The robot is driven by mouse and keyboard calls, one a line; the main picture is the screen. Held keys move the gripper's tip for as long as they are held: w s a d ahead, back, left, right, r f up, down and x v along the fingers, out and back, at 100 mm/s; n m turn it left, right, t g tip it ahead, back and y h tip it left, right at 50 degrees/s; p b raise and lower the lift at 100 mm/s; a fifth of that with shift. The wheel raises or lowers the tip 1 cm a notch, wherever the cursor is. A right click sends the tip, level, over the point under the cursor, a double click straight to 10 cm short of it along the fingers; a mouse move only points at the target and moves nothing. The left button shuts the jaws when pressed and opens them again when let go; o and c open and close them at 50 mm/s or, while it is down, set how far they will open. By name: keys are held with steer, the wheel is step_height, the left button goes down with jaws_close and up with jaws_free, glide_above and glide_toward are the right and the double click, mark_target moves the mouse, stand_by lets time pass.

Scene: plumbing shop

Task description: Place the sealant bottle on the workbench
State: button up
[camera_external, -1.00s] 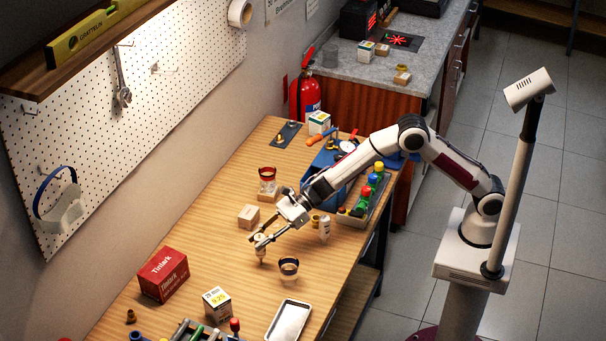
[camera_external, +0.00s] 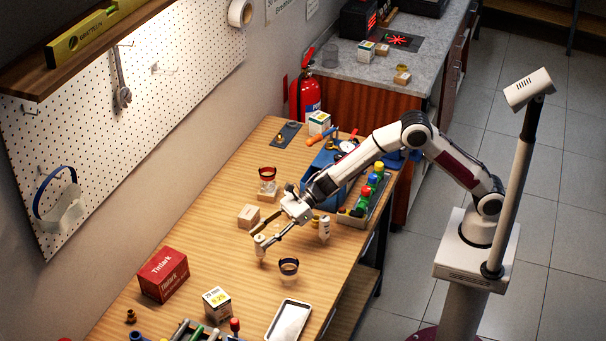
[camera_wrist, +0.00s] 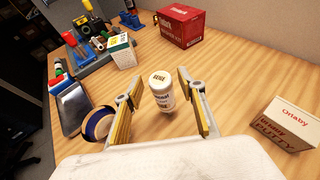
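A small white sealant bottle (camera_external: 260,245) with a pale cap stands upright on the wooden workbench (camera_external: 222,250). In the wrist view the bottle (camera_wrist: 162,92) shows printed lettering and sits between the fingers of my gripper (camera_wrist: 160,102). A gap shows on each side, so the fingers are open and not touching it. In the external view my gripper (camera_external: 264,240) is just above and beside the bottle. Part of the bottle's lettering is too blurred to read.
A red box (camera_external: 163,275), a white box (camera_external: 217,302) and a metal tray (camera_external: 289,320) stand toward the front. Bare wood lies left of the bottle.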

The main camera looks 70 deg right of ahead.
steer(key=v, duration=1)
steer(key=shift+d, duration=0.15)
steer(key=shift+r, duration=0.1)
stand_by(0.6)
